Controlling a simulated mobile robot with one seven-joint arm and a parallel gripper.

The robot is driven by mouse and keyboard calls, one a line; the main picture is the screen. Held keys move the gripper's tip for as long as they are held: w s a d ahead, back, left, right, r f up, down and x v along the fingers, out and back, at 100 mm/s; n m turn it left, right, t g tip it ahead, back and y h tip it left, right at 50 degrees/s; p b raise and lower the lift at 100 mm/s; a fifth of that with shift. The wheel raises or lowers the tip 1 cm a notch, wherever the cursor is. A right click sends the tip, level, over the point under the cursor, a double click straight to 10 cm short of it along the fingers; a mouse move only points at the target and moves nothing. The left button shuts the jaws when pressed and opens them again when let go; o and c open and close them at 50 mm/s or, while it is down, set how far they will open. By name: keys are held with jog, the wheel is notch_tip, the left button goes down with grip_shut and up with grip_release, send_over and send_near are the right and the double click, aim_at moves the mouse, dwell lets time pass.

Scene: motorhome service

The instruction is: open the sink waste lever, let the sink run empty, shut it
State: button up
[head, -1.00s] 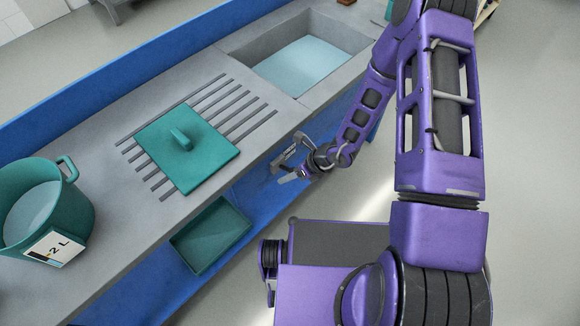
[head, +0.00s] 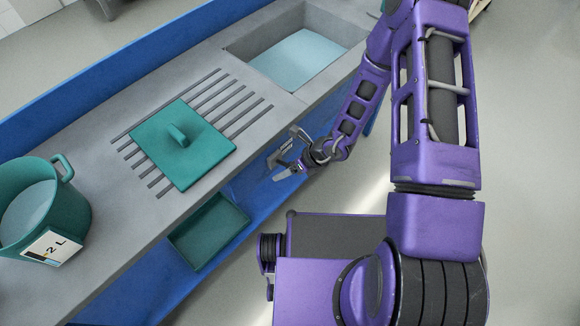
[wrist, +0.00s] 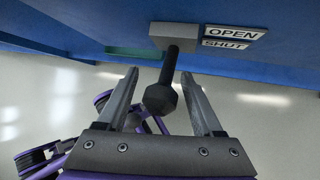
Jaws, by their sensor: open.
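The sink (head: 303,58) is set in the grey counter in the head view and holds pale blue water. The waste lever (wrist: 168,88) shows in the wrist view as a black rod with a faceted knob, coming out of a grey block (wrist: 173,37) on the blue front panel. Labels OPEN (wrist: 233,32) and SHUT (wrist: 226,44) are beside the block, OPEN above SHUT. My gripper (wrist: 166,75) is open, with one finger on each side of the lever and gaps between. In the head view my gripper (head: 286,158) is at the counter's front, where the lever is hard to make out.
A teal lid (head: 183,158) lies on the grooved drainer. A teal pot marked 2 L (head: 72,212), holding liquid, stands at the left. A teal tray (head: 208,232) sits below the counter edge. The floor in front is clear.

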jog(key=v, duration=1.7)
jog(key=shift+d+p, duration=0.15)
jog(key=shift+p, duration=0.25)
jog(key=shift+r, duration=0.15)
